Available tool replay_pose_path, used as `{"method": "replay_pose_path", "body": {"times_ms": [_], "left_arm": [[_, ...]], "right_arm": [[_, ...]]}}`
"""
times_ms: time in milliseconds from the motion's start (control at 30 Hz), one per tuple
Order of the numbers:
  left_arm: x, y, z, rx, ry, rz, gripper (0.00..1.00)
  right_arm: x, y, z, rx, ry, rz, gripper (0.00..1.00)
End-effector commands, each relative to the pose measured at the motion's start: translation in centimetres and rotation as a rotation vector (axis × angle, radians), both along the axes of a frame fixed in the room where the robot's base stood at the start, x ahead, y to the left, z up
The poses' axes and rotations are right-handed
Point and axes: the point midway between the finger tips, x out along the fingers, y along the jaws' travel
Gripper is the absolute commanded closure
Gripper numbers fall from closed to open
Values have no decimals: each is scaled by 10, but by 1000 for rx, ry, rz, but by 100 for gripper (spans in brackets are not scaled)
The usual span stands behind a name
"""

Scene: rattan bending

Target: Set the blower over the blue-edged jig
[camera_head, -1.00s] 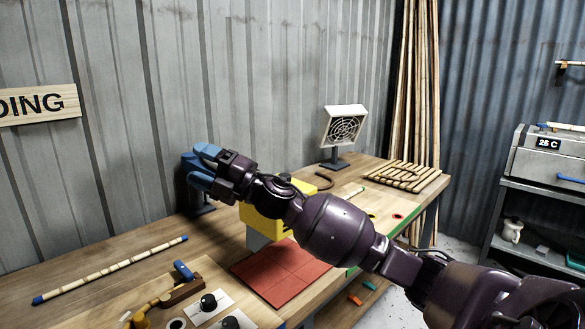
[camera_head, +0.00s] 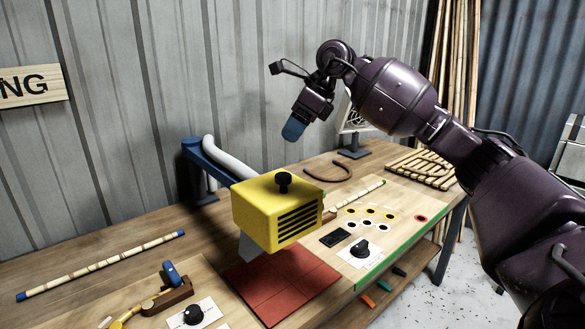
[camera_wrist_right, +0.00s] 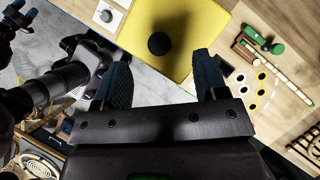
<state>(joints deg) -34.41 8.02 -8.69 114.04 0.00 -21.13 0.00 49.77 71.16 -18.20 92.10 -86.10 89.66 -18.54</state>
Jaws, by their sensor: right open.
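The blower (camera_head: 278,212) is a yellow box with a slotted side and a black knob on top, carried by a blue arm (camera_head: 215,160) with a white hose. It sits above the red mat (camera_head: 265,285), between the two jig boards. The left board (camera_head: 120,290), apparently the blue-edged jig, holds a wooden clamp with a blue handle; its blue edge is hard to see.
The green-edged board (camera_head: 370,232) with coloured rings and a dial lies right of the mat. A fan (camera_head: 352,122) and slatted rack (camera_head: 420,168) stand at the far right of the bench. A banded rattan pole (camera_head: 100,265) lies at the back left.

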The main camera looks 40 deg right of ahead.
Motion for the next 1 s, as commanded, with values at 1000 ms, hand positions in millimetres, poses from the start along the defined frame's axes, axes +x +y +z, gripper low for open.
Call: {"method": "replay_pose_path", "body": {"times_ms": [1000], "left_arm": [[-2, 2, 8, 2, 2, 3, 33]], "right_arm": [[8, 16, -103, -113, 94, 51, 34]]}}
